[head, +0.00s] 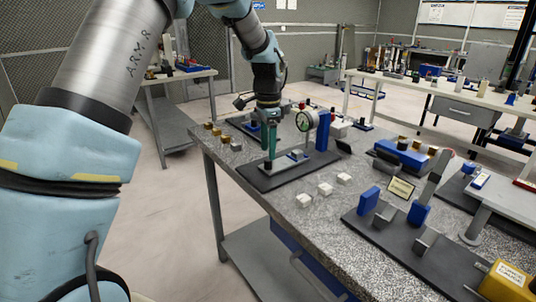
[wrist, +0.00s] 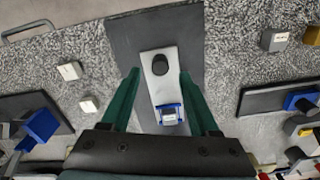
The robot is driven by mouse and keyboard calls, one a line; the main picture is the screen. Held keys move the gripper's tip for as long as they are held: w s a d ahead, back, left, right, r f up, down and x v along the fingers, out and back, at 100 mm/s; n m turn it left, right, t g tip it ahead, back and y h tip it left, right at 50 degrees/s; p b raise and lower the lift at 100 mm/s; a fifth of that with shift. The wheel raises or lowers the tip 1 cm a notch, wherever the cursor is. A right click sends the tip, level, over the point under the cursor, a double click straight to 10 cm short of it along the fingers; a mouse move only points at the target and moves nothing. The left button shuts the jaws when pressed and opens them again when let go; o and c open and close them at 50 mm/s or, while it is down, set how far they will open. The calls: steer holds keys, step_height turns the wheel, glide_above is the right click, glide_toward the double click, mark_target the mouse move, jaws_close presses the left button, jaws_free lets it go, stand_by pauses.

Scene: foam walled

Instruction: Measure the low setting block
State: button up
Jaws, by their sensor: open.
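My gripper (head: 269,147), with green fingers, is open above the dark base plate (head: 262,181) of a dial gauge stand. The gauge has a round dial (head: 306,120) and a blue post (head: 323,130). In the wrist view the open fingers (wrist: 159,73) flank a grey metal piece (wrist: 145,80) with a black round knob (wrist: 160,65) and a blue labelled part (wrist: 169,114). I see nothing gripped. Small pale blocks (head: 303,201), (head: 325,188) and (head: 344,178) stand in a row on the table beside the plate. I cannot tell which block is the low setting block.
The speckled table (head: 270,210) has a bare strip along its front. To the right are a dark plate with blue blocks (head: 368,201), a small sign (head: 401,187) and a yellow box (head: 506,283). Small brass-coloured blocks (head: 217,132) sit at the back left.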

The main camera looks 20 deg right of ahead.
steer(key=shift+f, duration=1.8)
jaws_close()
